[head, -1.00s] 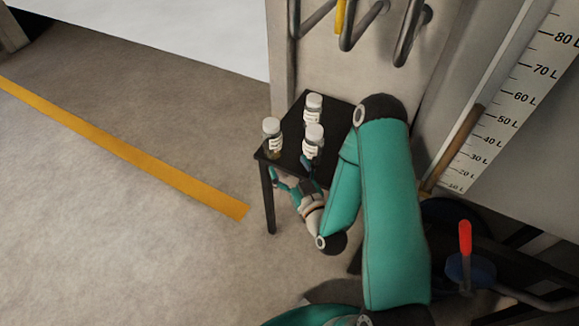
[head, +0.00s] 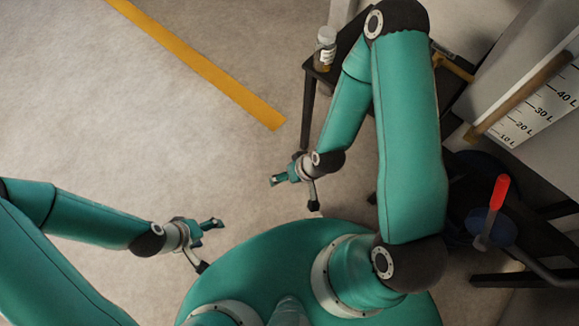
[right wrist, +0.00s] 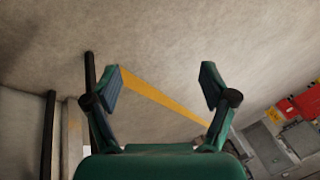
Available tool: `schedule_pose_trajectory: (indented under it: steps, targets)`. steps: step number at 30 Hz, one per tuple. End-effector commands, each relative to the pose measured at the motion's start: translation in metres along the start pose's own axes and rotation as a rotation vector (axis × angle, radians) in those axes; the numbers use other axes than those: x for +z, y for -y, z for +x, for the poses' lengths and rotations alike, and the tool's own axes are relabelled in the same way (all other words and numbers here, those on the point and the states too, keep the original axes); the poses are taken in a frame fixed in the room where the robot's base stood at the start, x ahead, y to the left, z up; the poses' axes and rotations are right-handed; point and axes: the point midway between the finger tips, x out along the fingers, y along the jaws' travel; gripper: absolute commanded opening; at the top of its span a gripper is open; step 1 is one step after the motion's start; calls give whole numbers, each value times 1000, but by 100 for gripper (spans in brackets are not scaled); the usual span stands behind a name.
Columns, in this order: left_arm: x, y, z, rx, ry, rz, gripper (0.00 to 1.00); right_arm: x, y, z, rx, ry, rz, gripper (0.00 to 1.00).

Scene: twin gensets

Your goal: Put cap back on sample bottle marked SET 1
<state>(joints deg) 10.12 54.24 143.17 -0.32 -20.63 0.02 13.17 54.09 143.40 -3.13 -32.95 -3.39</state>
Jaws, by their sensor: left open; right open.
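One sample bottle (head: 325,50) with a white label and a pale top stands upright on the corner of a small black table (head: 349,40) in the head view. Its label is too small to read, and I cannot tell whether it is SET 1. I see no loose cap. My right arm covers much of the table. My right gripper (head: 294,194) is open and empty over the floor, below and apart from the table; its spread fingers also show in the right wrist view (right wrist: 164,85). My left gripper (head: 212,246) is open and empty at lower left.
A yellow floor line (head: 205,70) crosses open concrete floor at left. A red-handled lever (head: 500,192) and dark pipework stand at right, below a litre scale (head: 540,112). Red and grey equipment (right wrist: 295,108) shows at right in the right wrist view.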

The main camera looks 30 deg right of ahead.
Motion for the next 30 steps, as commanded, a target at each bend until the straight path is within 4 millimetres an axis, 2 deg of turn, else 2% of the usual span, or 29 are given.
schedule_pose_trajectory:
  steps: [3,6,10,20,23,26,30]
  targets:
    - [0,0,0,0,0,0,75,27,8,-1,2,128,28,84]
    - [0,0,0,0,0,0,75,40,11,-3,6,188,44,84]
    - [0,0,0,0,0,0,75,46,13,-4,8,216,52,84]
    - [0,-1,-3,0,0,0,75,45,14,-7,7,216,51,84]
    - [0,-5,-14,0,0,0,75,42,18,-18,7,215,51,84]
    - [0,-12,-35,0,0,0,75,38,25,-38,7,215,51,84]
    - [0,-27,-74,0,0,0,75,29,39,-76,7,215,50,84]
